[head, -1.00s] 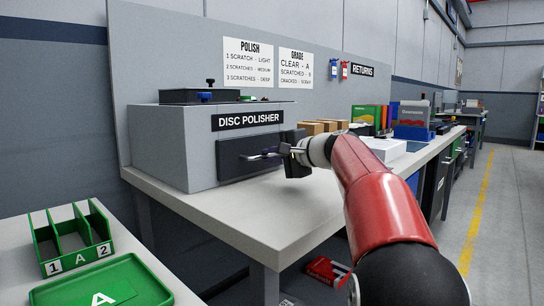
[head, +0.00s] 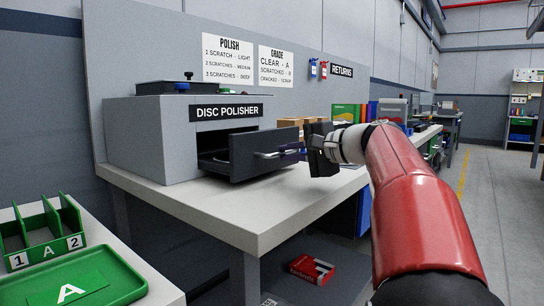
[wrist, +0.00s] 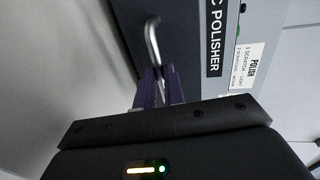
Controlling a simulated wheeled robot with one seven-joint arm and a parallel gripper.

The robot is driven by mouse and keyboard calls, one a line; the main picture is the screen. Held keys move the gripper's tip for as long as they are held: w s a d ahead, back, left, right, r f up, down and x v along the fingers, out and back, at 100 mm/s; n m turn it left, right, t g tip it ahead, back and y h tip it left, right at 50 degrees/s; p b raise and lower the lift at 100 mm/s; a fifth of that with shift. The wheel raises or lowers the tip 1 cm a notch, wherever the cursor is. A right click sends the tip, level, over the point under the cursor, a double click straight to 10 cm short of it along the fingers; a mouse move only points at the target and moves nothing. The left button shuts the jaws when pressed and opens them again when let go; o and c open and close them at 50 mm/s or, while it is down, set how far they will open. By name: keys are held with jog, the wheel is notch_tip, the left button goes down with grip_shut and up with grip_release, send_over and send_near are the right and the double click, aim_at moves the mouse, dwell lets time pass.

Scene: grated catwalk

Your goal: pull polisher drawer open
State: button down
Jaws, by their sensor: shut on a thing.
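The disc polisher (head: 150,140) is a grey box on a light workbench, with a black "DISC POLISHER" label. Its dark drawer (head: 250,160) is pulled part way out, and the dark inside shows behind its front. My gripper (head: 292,151) is in front of the drawer, shut on the metal bar handle (head: 268,155). In the wrist view the purple-tinted fingers (wrist: 158,86) close around the curved silver handle (wrist: 152,40). The far end of the handle is hidden by the fingers.
A green divided rack (head: 45,240) and a green "A" tray (head: 85,285) sit on a table at lower left. Cardboard boxes (head: 290,122) and colored binders stand behind my gripper. A red box (head: 314,269) lies below the bench. The bench front (head: 280,208) is clear.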

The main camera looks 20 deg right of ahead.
jog(key=shift+f+v, duration=0.15)
jog(key=shift+v, duration=0.65)
jog(key=shift+f+v, duration=0.2)
jog(key=shift+v, duration=0.6)
jog(key=shift+s, duration=0.1)
jog(key=c, duration=1.5)
grip_release()
jog(key=v, duration=0.7)
jog(key=shift+s+d+r, duration=0.1)
jog(key=shift+s+d, duration=0.15)
jog(key=shift+s, duration=0.05)
